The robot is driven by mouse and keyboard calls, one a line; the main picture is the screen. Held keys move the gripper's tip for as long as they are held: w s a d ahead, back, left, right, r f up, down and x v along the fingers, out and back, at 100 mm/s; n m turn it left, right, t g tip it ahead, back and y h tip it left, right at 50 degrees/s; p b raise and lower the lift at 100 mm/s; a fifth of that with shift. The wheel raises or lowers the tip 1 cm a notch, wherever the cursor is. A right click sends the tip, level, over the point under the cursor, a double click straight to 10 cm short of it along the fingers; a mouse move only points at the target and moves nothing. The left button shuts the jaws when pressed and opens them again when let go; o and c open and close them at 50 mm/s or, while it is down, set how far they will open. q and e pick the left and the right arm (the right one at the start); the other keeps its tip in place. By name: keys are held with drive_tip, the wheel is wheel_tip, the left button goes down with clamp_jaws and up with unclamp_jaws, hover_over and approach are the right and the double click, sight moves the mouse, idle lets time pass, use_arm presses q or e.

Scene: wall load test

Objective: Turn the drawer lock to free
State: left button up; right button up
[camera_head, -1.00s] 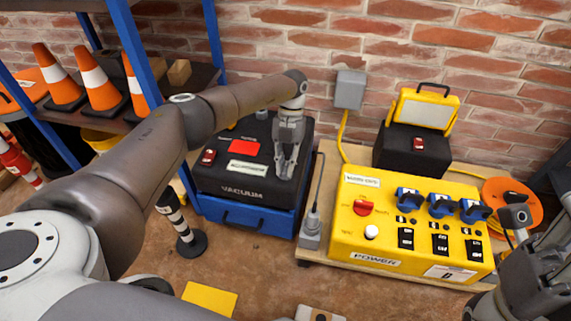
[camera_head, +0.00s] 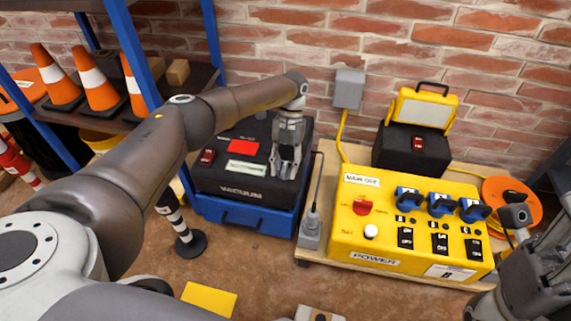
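The black vacuum unit (camera_head: 215,172) sits on a blue base with a blue drawer front and handle (camera_head: 245,217). My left gripper (camera_head: 284,172) points down at the right part of the unit's top. Its two fingers stand apart with a gap between them. I cannot make out the lock; the fingers hide that spot, and contact there cannot be told. My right gripper (camera_head: 545,270) is at the lower right edge, partly cut off, beside the yellow power box, and its fingers are unclear.
The yellow power box (camera_head: 360,230) with a red knob and blue plugs stands right of the vacuum unit. A grey plug with a cable (camera_head: 312,222) stands between them. A work lamp (camera_head: 424,110) is behind. A blue shelf with cones (camera_head: 98,80) is at left.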

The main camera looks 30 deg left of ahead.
use_arm(q)
drive_tip(key=v, duration=1.2)
drive_tip(key=shift+d, duration=0.1)
